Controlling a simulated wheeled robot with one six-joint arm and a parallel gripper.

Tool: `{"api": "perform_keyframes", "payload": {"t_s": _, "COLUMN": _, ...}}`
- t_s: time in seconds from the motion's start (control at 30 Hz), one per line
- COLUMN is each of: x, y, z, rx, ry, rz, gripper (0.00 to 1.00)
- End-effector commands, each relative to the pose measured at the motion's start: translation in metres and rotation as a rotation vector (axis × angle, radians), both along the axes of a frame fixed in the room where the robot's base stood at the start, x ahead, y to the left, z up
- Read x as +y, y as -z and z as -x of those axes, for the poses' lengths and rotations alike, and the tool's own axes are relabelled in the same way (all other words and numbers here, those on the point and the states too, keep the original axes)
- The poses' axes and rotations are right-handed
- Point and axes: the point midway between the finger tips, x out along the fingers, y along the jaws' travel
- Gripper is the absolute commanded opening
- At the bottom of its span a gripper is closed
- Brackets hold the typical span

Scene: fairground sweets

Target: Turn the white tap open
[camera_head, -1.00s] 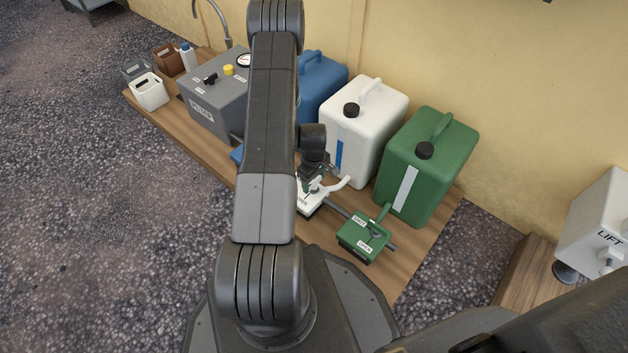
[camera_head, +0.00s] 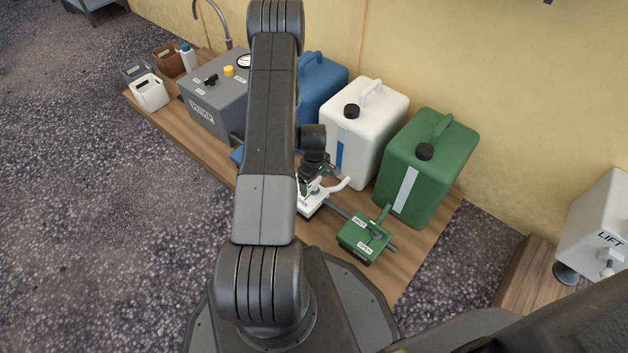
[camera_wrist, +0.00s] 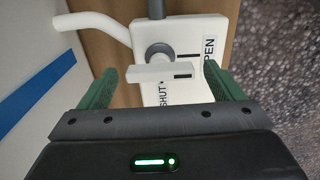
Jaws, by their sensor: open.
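The white tap is a white block (camera_wrist: 210,75) with SHUT and OPEN labels and a white lever handle (camera_wrist: 160,73) on a grey hub. In the wrist view the handle lies crosswise, its end with a dark slot toward the right. My gripper (camera_wrist: 163,88) is open, with one green finger on each side of the handle. I cannot tell whether either finger touches it. In the head view the tap (camera_head: 309,208) is partly hidden behind my arm, in front of the white canister (camera_head: 372,130).
A green tap (camera_head: 364,236) stands to the right on the same pipe, before a green canister (camera_head: 425,165). A blue canister (camera_head: 321,85) and a grey pump box (camera_head: 215,100) stand to the left. A LIFT box (camera_head: 600,225) is at far right.

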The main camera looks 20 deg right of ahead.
Motion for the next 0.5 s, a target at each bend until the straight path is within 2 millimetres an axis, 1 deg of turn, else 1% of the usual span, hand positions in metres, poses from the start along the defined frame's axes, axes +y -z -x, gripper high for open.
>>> {"api": "perform_keyframes", "payload": {"t_s": 0.17, "x": 0.0, "y": -0.022, "z": 0.0, "rx": -0.001, "ry": 0.0, "rz": 0.0, "gripper": 0.87}}
{"api": "perform_keyframes", "payload": {"t_s": 0.5, "x": 0.0, "y": -0.099, "z": -0.001, "rx": -0.003, "ry": 0.0, "rz": 0.002, "gripper": 0.87}}
